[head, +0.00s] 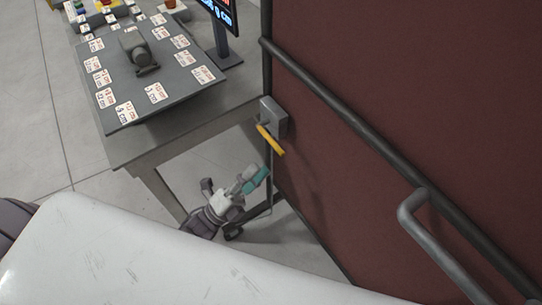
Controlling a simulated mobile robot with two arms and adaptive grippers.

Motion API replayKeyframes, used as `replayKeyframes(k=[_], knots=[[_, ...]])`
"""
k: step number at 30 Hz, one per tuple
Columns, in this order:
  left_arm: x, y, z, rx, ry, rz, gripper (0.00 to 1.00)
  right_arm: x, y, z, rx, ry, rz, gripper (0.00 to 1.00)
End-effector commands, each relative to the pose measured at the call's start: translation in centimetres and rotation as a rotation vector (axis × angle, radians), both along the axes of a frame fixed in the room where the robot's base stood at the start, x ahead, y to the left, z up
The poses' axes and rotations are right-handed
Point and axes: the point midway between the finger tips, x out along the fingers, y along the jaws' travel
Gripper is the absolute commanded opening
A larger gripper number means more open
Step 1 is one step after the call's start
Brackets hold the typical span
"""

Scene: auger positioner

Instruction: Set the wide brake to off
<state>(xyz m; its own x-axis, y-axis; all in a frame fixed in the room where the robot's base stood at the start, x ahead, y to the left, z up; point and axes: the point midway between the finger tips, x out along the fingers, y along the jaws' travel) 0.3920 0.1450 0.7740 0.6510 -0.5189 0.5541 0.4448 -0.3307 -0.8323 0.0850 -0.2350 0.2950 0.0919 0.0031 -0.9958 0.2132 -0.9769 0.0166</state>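A yellow lever (270,139) sticks out from a small grey box (273,115) fixed at the left edge of the dark red panel. It slants down to the right. It may be the brake handle; no label on it can be read. My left gripper (252,180) is below the lever, apart from it in the picture, pointing up and right. Teal shows at its fingertip end. The fingers overlap in this view, so their opening is unclear. I see nothing held. My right gripper is not in view.
The dark red panel (400,90) fills the right, with a dark rail (340,103) and a grey handle (425,215). A grey table (185,125) with a card-covered board (130,85) and a screen (222,14) stands left. A white surface (150,260) crosses the front.

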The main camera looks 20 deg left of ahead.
Motion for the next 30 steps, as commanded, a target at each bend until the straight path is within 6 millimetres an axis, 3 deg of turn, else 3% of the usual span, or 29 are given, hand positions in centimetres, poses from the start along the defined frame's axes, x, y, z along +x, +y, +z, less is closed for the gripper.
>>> replayKeyframes(k=[3, 10, 27, 30], knots=[[-1.4, 1.1, -1.3, 0.001, 0.003, 0.001, 0.39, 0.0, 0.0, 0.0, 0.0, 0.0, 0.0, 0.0], [-2.6, 2.1, -2.3, 0.001, 0.0, 0.001, 0.39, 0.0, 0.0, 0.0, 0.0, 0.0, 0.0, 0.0], [-2.7, 2.2, -2.3, 0.0, 0.002, 0.0, 0.39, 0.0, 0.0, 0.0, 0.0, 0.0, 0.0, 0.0], [-2.2, 2.3, -3.5, -0.01, 0.072, 0.007, 0.39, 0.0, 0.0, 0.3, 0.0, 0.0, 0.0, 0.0]])
